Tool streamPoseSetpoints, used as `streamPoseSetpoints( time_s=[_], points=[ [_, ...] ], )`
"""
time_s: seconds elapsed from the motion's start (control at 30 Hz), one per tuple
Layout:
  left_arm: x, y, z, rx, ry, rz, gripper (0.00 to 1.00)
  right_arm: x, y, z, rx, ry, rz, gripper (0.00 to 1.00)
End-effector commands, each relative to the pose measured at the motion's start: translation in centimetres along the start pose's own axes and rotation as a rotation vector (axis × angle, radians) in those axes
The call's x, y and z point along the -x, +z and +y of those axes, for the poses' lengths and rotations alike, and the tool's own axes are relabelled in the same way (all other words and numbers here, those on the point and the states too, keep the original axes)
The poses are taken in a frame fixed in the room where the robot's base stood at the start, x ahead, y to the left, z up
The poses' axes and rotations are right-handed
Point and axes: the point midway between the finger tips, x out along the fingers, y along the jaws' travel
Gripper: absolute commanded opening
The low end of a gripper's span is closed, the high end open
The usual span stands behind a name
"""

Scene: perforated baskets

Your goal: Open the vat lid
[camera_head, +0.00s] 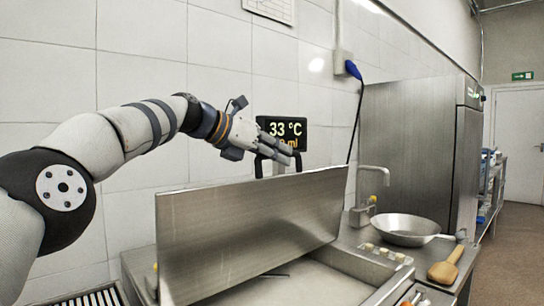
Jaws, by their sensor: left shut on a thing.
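The vat lid (250,232) is a wide steel panel, tilted up steeply on the vat (285,285), with its inner face toward me. The vat's interior shows below it, partly hidden by the lid. My left gripper (275,152) is at the lid's upper edge, behind its middle, in front of the display. It is shut on what seems to be a dark lid handle (258,168), mostly hidden by the gripper and the lid. My right gripper is not in view.
A black display (296,130) reading 33 °C stands behind the gripper, close to the tiled wall. To the right are a faucet (375,172), a steel bowl (405,228), a wooden paddle (446,264) and a tall steel cabinet (405,145).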

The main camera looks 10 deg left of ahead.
Motion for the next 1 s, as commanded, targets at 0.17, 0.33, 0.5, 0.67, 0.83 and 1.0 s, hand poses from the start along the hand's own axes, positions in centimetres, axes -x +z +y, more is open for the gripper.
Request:
streamPoseSetpoints(
  time_s=[0.17,0.33,0.5,0.67,0.83,1.0],
  points=[
    [-0.32,-0.47,0.18,0.001,0.004,0.01,0.0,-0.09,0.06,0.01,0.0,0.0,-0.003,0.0],
    [-0.39,-0.55,0.16,0.001,0.004,0.012,0.0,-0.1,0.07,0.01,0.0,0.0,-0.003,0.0],
    [-0.43,-0.63,0.17,0.001,0.004,0.014,0.0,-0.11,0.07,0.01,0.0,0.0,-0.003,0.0],
    [-0.46,-0.66,0.16,0.002,0.003,0.015,0.31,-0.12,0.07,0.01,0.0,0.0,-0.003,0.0],
    [-0.36,-0.42,0.02,0.001,0.002,0.01,0.33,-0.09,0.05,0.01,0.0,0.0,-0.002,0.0],
    [-0.11,-0.24,-0.04,0.001,0.001,0.007,0.33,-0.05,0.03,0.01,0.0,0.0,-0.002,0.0]
  ],
)
